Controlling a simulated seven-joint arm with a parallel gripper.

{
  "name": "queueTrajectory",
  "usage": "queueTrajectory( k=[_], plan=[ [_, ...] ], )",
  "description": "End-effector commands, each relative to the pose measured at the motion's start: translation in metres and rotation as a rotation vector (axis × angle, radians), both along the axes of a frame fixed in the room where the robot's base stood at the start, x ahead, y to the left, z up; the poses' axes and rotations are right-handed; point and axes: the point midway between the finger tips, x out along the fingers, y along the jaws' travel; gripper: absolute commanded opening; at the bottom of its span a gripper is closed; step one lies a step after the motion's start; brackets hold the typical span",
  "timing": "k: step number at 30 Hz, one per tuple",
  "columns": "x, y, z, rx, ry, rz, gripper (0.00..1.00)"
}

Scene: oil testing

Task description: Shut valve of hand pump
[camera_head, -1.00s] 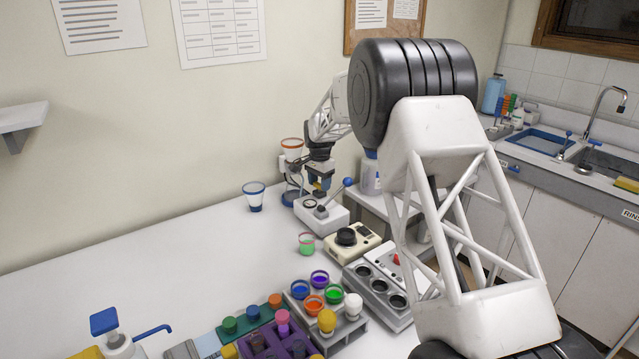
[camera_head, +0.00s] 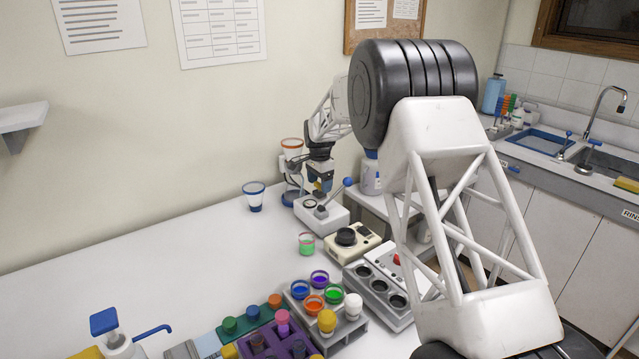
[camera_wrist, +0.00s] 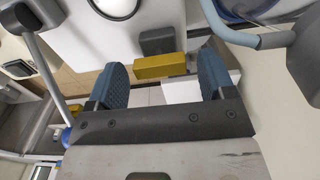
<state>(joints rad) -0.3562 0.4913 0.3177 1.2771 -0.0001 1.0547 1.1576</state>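The hand pump (camera_head: 333,222) is a white block with a round port and a tilted lever ending in a blue knob (camera_head: 347,182). It stands on the far part of the bench, partly hidden by my gripper. In the wrist view, the yellow valve handle (camera_wrist: 158,67) sticks out sideways from a dark grey fitting. My gripper (camera_wrist: 164,72) is open, with blue padded fingers either side of the yellow handle. A gap shows between the handle and the left finger; the right end lies close to the right finger, and I cannot tell if they touch.
A blue-rimmed cup (camera_head: 254,197) stands left of the pump, and an orange-rimmed cup (camera_head: 291,147) sits on a stand behind it. A beige device (camera_head: 352,240) and a green cup (camera_head: 306,243) are in front. The bench at left is clear.

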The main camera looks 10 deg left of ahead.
Motion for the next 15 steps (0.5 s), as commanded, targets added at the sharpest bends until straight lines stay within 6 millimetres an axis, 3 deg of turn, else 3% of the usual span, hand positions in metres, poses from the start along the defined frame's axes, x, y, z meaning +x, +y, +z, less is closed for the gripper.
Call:
queueTrajectory(
  k=[15],
  plan=[
    [0.0,0.0003,0.0093,0.001,-0.001,0.001,0.79]
  ],
)
